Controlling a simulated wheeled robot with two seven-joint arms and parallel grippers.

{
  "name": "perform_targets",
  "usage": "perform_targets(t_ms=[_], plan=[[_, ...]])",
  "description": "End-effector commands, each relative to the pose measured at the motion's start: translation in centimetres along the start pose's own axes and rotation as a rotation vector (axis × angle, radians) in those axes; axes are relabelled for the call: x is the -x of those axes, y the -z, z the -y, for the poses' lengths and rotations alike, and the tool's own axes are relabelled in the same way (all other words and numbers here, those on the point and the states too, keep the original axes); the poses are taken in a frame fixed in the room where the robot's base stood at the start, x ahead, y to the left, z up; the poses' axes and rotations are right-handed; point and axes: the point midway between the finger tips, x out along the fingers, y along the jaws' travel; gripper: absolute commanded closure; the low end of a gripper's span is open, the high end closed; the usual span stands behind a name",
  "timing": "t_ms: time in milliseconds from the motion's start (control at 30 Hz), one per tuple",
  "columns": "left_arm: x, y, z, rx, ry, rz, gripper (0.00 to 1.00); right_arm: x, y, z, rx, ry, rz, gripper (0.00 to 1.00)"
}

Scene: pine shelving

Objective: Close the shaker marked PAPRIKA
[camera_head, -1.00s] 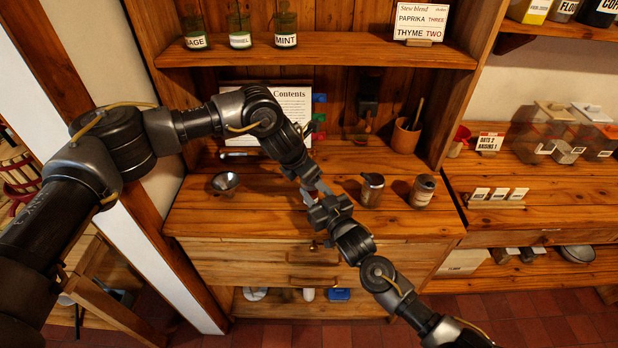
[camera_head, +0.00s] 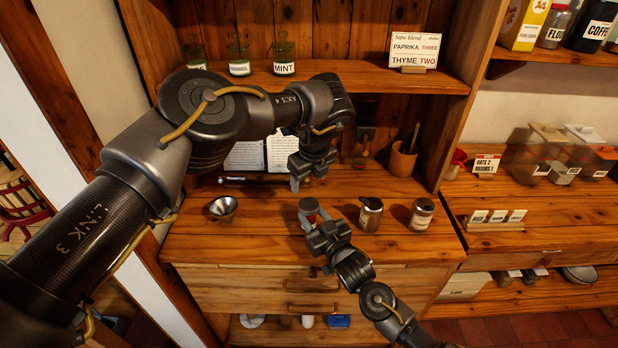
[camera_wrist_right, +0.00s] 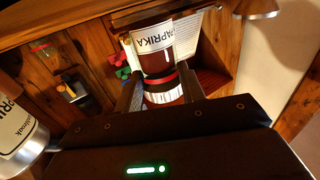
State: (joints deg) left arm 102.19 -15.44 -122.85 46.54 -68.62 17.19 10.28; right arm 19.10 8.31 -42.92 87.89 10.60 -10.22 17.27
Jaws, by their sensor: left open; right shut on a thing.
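The shaker marked PAPRIKA (camera_wrist_right: 153,48) has a white label and dark red body with a red ring and a pale ridged band. It is in my right gripper (camera_wrist_right: 162,92), shut on it at the ridged band. In the head view the shaker (camera_head: 308,207) shows a grey round top, held in front of the counter's items by my right gripper (camera_head: 318,226). Whether its lid is open is too small to tell. My left gripper (camera_head: 299,181) is open and empty, just above and behind the shaker, fingers pointing down, apart from it.
Two more shakers (camera_head: 371,214) (camera_head: 422,214) stand on the counter (camera_head: 270,240) to the right. A metal funnel (camera_head: 223,207) is at left. A recipe card (camera_head: 414,50) on the shelf reads PAPRIKA THREE, THYME TWO. An open book stands behind my left gripper.

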Motion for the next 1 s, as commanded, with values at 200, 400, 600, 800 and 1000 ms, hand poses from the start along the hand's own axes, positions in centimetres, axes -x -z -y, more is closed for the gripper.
perform_targets(t_ms=[200, 400, 600, 800, 1000], plan=[[1.4, -0.5, -0.3, 0.596, -0.058, -0.03, 0.32, 0.0, 0.0, 0.0, 0.0, 0.0, -0.001, 1.0], [2.0, -0.3, -0.9, 1.135, -0.132, -0.074, 0.32, 0.0, 0.1, 0.0, 0.0, 0.0, -0.001, 1.0], [2.4, 0.8, -1.1, 1.517, -0.215, -0.111, 0.32, 0.0, 0.1, 0.0, 0.0, 0.0, -0.001, 1.0], [2.5, 1.3, -1.2, 1.698, -0.255, -0.112, 0.32, 0.0, 0.1, 0.0, 0.0, 0.0, -0.001, 1.0], [2.5, 1.3, -1.2, 1.735, -0.258, -0.107, 0.32, 0.0, 0.1, 0.0, 0.0, 0.0, -0.001, 1.0]])
